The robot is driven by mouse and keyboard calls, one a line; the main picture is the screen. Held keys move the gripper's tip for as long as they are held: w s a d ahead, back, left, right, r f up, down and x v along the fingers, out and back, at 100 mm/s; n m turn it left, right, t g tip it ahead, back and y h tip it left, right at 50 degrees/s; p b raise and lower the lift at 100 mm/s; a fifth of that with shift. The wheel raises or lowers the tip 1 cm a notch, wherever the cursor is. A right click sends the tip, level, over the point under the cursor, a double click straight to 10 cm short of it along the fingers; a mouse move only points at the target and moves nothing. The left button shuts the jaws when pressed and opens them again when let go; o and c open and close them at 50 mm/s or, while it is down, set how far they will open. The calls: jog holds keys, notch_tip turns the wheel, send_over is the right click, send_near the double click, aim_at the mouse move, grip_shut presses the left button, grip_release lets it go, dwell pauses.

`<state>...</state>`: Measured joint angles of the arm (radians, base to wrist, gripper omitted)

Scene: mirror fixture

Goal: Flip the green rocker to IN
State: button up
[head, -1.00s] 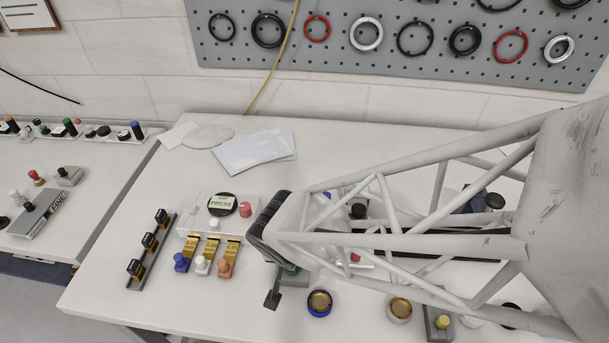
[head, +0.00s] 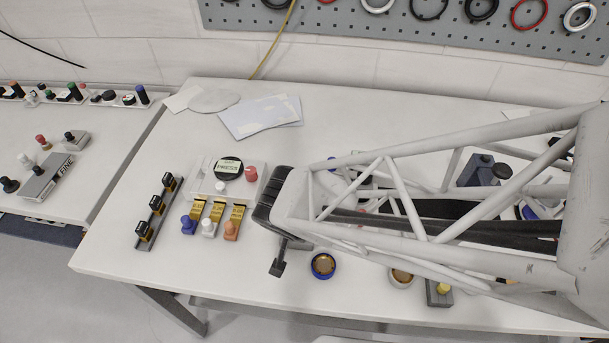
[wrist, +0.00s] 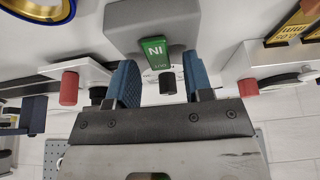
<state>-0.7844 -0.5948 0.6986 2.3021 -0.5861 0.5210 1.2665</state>
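The green rocker (wrist: 154,52) shows in the wrist view, set in a grey housing (wrist: 125,20). Its larger face reads IN upside down, and a smaller marking on its lower edge looks like OUT. My gripper (wrist: 157,62) is open and empty, with one blue finger on each side of the rocker. I cannot tell whether either finger touches it. In the head view, my arm hides the rocker, and little of my gripper shows.
To the left are a panel with a red knob (head: 251,174), several gold-plated levers (head: 213,211) and a black switch strip (head: 157,208). Papers (head: 260,115) lie behind.

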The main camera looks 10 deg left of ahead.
jog(key=v, duration=0.7)
jog(key=shift+r, duration=0.4)
jog(key=shift+s+d, duration=0.1)
dwell(0.5)
jog(key=d+r+g, duration=0.1)
jog(key=d+r, duration=0.5)
jog(key=d, duration=0.6)
jog(key=d+r+g, duration=0.1)
jog(key=d+r, duration=0.5)
jog(key=d, duration=0.7)
jog(key=shift+w+r, duration=0.25)
jog(key=shift+w, duration=0.15)
